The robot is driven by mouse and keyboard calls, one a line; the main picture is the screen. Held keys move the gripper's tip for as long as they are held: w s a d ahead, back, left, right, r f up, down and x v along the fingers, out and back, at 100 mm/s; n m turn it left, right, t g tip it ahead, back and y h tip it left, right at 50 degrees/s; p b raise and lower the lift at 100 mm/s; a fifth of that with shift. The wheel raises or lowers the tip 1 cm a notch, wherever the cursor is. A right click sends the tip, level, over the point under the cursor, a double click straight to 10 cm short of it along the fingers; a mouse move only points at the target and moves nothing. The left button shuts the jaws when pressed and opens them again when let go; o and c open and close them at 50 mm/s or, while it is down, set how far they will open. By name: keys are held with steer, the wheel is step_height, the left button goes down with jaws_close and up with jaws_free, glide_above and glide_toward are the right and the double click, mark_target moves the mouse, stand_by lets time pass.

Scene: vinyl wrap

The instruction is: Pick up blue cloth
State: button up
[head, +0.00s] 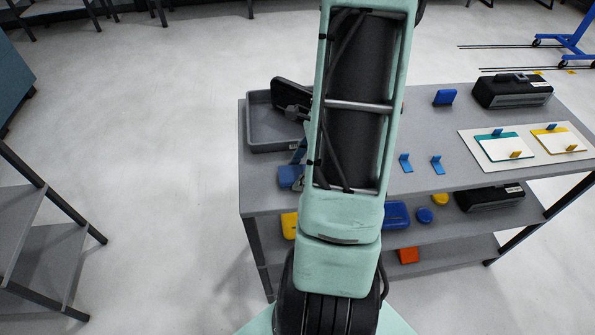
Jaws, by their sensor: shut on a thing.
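The blue cloth (288,176) is a small, flat blue piece near the front left of the grey table top, just in front of the grey tray. My gripper (298,183) is at the right side of this cloth and is shut on it. My own arm covers much of the gripper and the right part of the cloth. I cannot tell whether the cloth touches the table.
The grey tray (262,146) stands at the table's (465,180) back left. Small blue tools (405,163), a blue block (444,97), a black case (512,92) and a white board (470,146) are to the right. Shelves below hold several coloured items.

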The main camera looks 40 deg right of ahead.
steer(key=shift+r, duration=0.65)
steer(key=s+a+r, duration=0.3)
steer(key=s+r, duration=0.9)
steer(key=s, duration=0.1)
steer(key=shift+s+a, duration=0.2)
steer(key=shift+s, duration=0.15)
steer(key=o, duration=0.6)
steer(key=shift+c, duration=0.2)
steer(key=c, duration=0.5)
